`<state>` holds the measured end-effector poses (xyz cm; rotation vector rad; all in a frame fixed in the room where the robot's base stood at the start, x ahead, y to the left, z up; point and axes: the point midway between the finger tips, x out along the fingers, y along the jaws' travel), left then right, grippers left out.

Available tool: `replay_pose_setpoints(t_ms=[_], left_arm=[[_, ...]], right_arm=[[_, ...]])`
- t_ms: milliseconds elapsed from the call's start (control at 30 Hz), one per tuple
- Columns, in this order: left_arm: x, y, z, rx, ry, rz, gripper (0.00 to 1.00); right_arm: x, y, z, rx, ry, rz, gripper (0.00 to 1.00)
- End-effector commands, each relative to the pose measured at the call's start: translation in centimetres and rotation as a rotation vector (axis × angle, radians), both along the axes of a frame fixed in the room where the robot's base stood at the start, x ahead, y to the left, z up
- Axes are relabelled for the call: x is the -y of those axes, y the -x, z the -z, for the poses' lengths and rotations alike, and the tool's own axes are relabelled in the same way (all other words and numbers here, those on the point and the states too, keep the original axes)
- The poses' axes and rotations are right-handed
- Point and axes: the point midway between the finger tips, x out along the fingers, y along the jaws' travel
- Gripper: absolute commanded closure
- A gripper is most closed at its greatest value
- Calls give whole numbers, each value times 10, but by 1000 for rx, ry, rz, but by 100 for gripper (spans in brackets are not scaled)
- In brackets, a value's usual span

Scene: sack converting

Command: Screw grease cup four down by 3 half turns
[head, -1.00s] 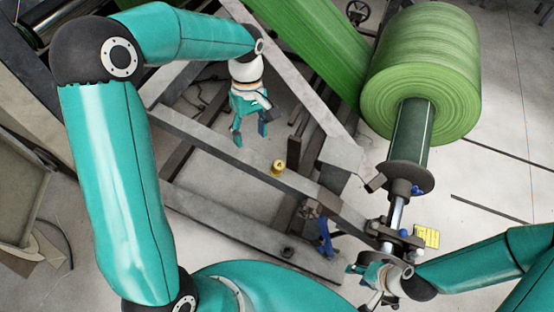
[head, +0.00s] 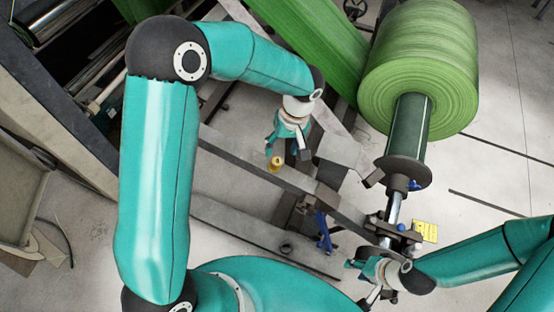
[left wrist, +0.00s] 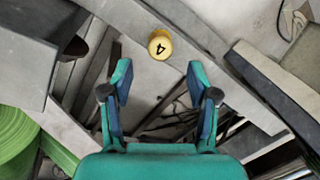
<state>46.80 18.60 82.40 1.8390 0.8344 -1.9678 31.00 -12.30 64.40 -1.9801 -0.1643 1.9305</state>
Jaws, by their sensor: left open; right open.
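Grease cup four is a small yellow cup (head: 276,164) on a grey steel beam (head: 240,159) in the middle of the head view. In the left wrist view the cup (left wrist: 160,45) shows a black "4" on its round top, beyond the fingertips. My left gripper (head: 287,152) is open and close to the cup, apart from it. In the left wrist view its two fingers (left wrist: 158,80) are spread with nothing between them. My right gripper (head: 362,282) is open at the lower right, below the roll's shaft end, well away from the cup.
A large green roll (head: 420,65) sits on a shaft at the upper right, with a flange (head: 403,172) and bearing clamp below it. A blue-handled part (head: 323,232) stands near the beam's lower end. A yellow label (head: 425,231) is at the right.

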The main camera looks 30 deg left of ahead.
Motion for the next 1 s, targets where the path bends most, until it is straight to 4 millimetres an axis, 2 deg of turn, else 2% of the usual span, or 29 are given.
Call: replay_pose_setpoints(t_ms=[100, 333, 500, 767, 833, 1000], left_arm=[[-4, 4, 25, -6, -1, 0, 40], [-10, 8, 58, -3, -1, -1, 40], [-11, 9, 68, 0, 1, -1, 40], [-11, 9, 69, 1, 1, -1, 40], [-11, 9, 69, 1, 1, -1, 47], [-11, 9, 69, 1, 1, -1, 75]], right_arm=[[0, 0, -2, 0, 0, 0, 55], [0, 0, -4, 0, 0, 0, 55], [0, 0, -4, 0, 0, 0, 55], [0, 0, -4, 0, 0, 0, 55], [0, 0, -4, 0, 0, 0, 55], [0, 0, -4, 0, 0, 0, 55]])
